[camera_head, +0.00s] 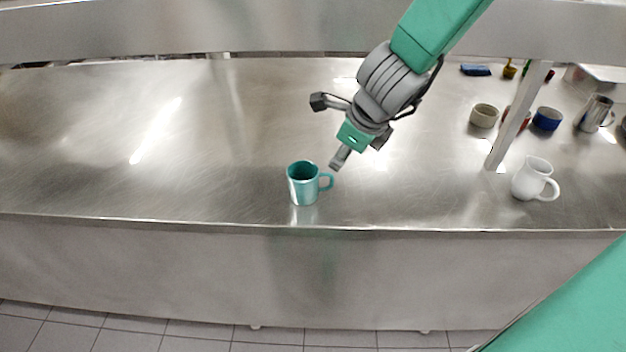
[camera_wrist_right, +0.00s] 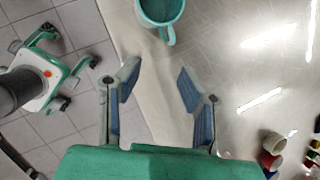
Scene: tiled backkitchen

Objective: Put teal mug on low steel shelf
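The teal mug (camera_head: 303,188) stands upright on the steel counter near its front edge, its handle pointing right. It also shows at the top of the right wrist view (camera_wrist_right: 160,10), cut off by the frame edge, beyond my fingertips. My right gripper (camera_head: 328,132) is open and empty, above and right of the mug and apart from it. In the right wrist view its two fingers (camera_wrist_right: 155,85) are spread with nothing between them. A steel shelf (camera_head: 250,28) runs across the top of the head view, behind the mug. My left gripper is not in view.
A slanting steel post (camera_head: 517,118) rises right of my gripper. A white jug (camera_head: 533,179) stands in front of it. Several small bowls, including a blue one (camera_head: 547,118), and a metal pitcher (camera_head: 594,114) stand at the right. The counter's left half (camera_head: 110,140) is clear.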

